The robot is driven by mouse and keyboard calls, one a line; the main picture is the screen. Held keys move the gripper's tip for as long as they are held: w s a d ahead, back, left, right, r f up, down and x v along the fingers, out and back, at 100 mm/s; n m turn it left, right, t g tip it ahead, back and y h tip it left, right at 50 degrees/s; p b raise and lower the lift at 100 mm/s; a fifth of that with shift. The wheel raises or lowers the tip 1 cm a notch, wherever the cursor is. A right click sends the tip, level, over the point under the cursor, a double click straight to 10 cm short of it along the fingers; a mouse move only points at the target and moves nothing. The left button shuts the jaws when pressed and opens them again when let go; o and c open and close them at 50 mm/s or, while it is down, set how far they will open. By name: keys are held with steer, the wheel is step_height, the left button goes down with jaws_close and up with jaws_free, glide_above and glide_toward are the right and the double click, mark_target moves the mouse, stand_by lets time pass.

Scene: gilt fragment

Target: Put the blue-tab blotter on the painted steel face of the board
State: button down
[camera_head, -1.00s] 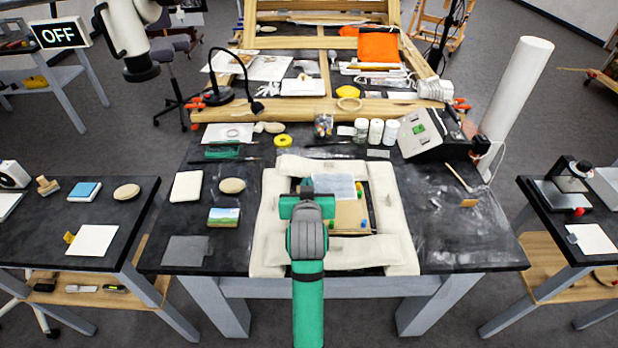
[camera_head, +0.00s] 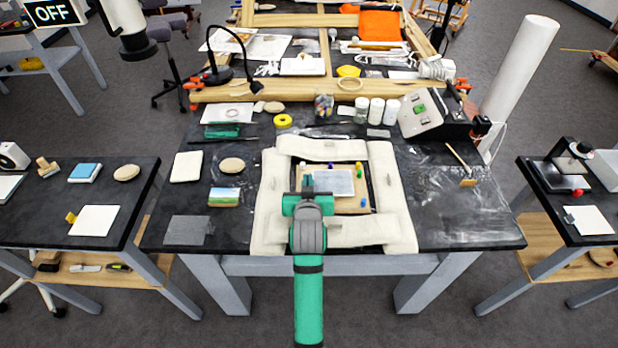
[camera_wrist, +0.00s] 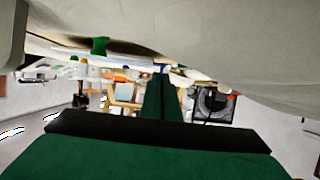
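The board (camera_head: 348,206) is tan and lies inside a pale padded frame, with small coloured pieces around its edges. A pale grey-white sheet, apparently the blotter (camera_head: 333,183), extends right from my gripper (camera_head: 304,186) over the board. In the wrist view my green fingers (camera_wrist: 160,98) are together, with a small blue bit, apparently its tab (camera_wrist: 157,68), at their tips. My gripper appears shut on it. I cannot tell whether the sheet touches the board.
The padded frame (camera_head: 394,195) rises around the board. A green piece (camera_wrist: 100,45) is close in the wrist view. A white sheet with a yellow tab (camera_head: 95,221) lies on the left table; another white sheet (camera_head: 590,221) lies on the right table.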

steer(key=shift+d+f, duration=0.1)
steer(key=shift+f, duration=0.75)
stand_by(0.7)
steer(key=c, duration=2.4)
jaws_free()
steer(key=shift+c, duration=0.2)
steer(key=o, duration=0.5)
steer(key=shift+f, duration=0.1)
steer(key=shift+s, duration=0.1)
steer(key=v, duration=1.1)
steer(key=shift+r, duration=0.4)
